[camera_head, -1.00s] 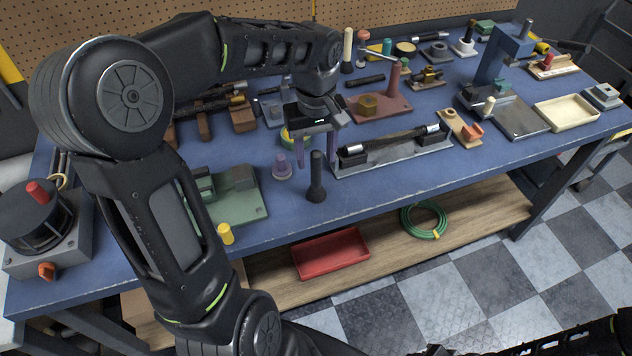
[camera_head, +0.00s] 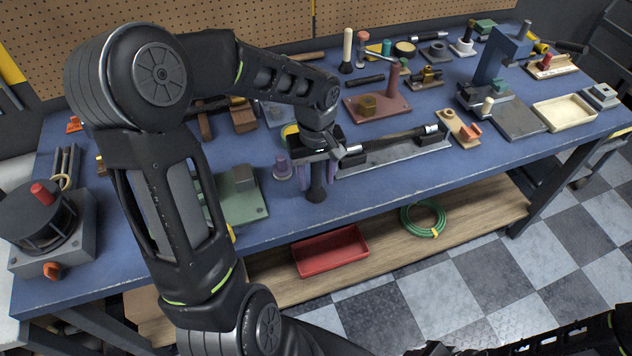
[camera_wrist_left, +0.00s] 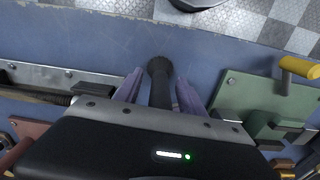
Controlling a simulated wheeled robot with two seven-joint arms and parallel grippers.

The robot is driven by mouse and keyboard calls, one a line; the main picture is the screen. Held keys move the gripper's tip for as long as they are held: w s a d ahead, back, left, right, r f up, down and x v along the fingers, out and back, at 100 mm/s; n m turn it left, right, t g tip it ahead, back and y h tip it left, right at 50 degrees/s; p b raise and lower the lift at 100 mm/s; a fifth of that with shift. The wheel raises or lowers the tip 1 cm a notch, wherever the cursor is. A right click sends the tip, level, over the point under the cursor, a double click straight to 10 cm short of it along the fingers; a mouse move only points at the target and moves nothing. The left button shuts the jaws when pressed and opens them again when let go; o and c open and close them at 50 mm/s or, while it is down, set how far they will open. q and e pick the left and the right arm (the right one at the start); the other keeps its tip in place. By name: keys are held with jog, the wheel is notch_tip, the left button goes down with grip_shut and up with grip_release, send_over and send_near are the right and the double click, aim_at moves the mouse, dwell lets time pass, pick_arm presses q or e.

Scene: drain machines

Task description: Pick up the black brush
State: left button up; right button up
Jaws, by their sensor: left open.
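The black brush (camera_head: 316,192) stands upright near the front edge of the blue workbench, its wide end down. My left gripper (camera_head: 317,184) is over it from above, and its hand hides the brush's upper part in the head view. In the left wrist view the brush (camera_wrist_left: 160,72) runs between the two purple fingers of my left gripper (camera_wrist_left: 160,92). The fingers are open, one on each side, with a narrow gap visible to the brush. My right gripper is not seen.
A purple knobbed piece (camera_head: 283,168) stands just left of the gripper. A green fixture (camera_head: 240,195) is farther left, and a long metal holder with a dark rod (camera_head: 395,155) lies to the right. The bench front edge is close; a red tray (camera_head: 330,250) sits on the lower shelf.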

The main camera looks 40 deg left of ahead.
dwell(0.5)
pick_arm(q)
grip_shut()
dwell(0.3)
